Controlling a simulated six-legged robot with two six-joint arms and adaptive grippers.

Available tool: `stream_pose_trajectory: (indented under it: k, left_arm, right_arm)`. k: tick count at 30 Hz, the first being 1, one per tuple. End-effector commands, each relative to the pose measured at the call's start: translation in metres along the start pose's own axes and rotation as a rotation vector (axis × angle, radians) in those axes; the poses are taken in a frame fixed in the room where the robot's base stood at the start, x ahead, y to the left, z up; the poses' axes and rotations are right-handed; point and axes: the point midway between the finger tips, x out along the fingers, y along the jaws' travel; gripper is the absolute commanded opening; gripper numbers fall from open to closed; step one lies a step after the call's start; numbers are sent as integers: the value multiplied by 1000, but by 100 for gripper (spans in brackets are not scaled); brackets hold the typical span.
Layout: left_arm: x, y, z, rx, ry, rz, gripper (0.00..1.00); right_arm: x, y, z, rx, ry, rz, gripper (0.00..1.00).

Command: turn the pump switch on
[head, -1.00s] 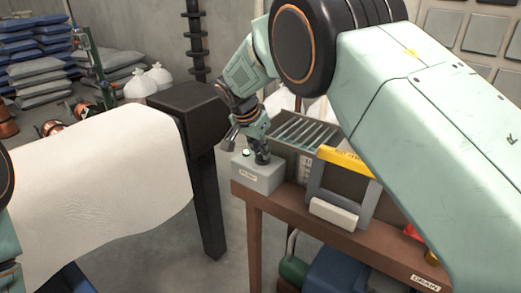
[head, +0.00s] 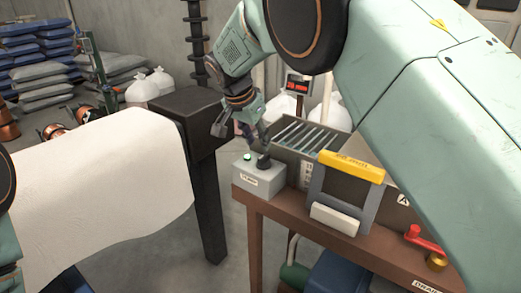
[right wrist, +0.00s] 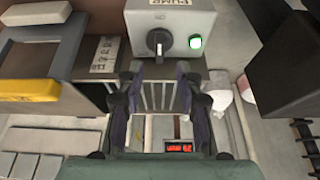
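The pump switch box (head: 256,182) is grey with a label and stands on the left end of the brown bench. Its dark round knob (right wrist: 158,42) is fully visible in the right wrist view, with a white pointer mark running vertically in the picture. My left gripper is out of view.
A slatted grey bin (head: 300,138) stands behind the box. A frame with a yellow handle (head: 352,166) stands to its right, and a red valve handle (head: 424,239) further right. A dark post (head: 207,190) and a white sheet (head: 100,175) are at left.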

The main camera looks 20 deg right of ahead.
Motion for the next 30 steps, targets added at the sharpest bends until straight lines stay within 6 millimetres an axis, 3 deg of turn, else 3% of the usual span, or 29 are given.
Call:
stream_pose_trajectory:
  k: [3, 10, 30]
  left_arm:
    - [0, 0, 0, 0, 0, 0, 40]
    - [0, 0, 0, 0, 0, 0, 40]
    - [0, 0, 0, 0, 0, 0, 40]
  right_arm:
    - [-25, -1, 0, 0, 3, -2, 36]
    - [-53, -1, 0, 0, 2, -2, 36]
    - [-59, -2, 2, 0, 0, 0, 36]
